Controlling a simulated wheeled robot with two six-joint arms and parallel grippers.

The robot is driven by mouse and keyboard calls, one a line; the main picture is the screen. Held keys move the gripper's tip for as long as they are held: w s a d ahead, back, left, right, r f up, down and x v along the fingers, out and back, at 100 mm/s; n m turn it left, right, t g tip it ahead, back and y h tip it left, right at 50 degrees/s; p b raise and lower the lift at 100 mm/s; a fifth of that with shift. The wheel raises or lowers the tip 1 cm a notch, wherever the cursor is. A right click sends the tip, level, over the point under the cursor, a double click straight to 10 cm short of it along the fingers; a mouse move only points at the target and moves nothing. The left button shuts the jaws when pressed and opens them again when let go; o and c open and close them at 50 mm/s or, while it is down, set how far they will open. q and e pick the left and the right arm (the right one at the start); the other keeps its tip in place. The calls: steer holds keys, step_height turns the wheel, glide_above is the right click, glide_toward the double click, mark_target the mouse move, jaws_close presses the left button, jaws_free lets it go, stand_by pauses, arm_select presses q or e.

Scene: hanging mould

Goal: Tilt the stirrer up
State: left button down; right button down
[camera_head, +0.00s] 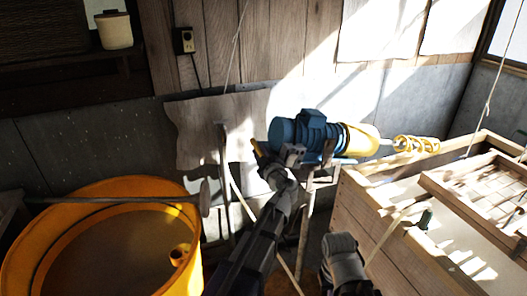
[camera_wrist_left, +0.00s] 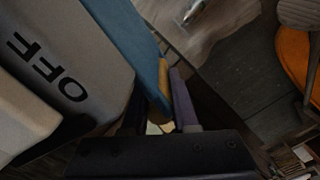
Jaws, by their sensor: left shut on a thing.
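The stirrer has a blue motor (camera_head: 306,130), a yellow housing (camera_head: 360,141) and a yellow spiral (camera_head: 416,145) pointing right. In the left wrist view a blue bar (camera_wrist_left: 128,40) and a small yellow piece (camera_wrist_left: 164,86) are at my fingers (camera_wrist_left: 172,105). The exact grip is partly hidden.
A big yellow drum (camera_head: 120,187) stands at the left with a rod across it. A wooden crate (camera_head: 375,212) with a tray (camera_head: 478,208) is at the right. In the left wrist view a grey box (camera_wrist_left: 75,60) marked OFF is very close to the fingers.

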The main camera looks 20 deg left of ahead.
arm_select(q)
steer(key=shift+s+f, duration=0.25)
steer(key=c, duration=0.7)
jaws_free()
steer(key=shift+w+a, duration=0.1)
steer(key=shift+v, duration=3.9)
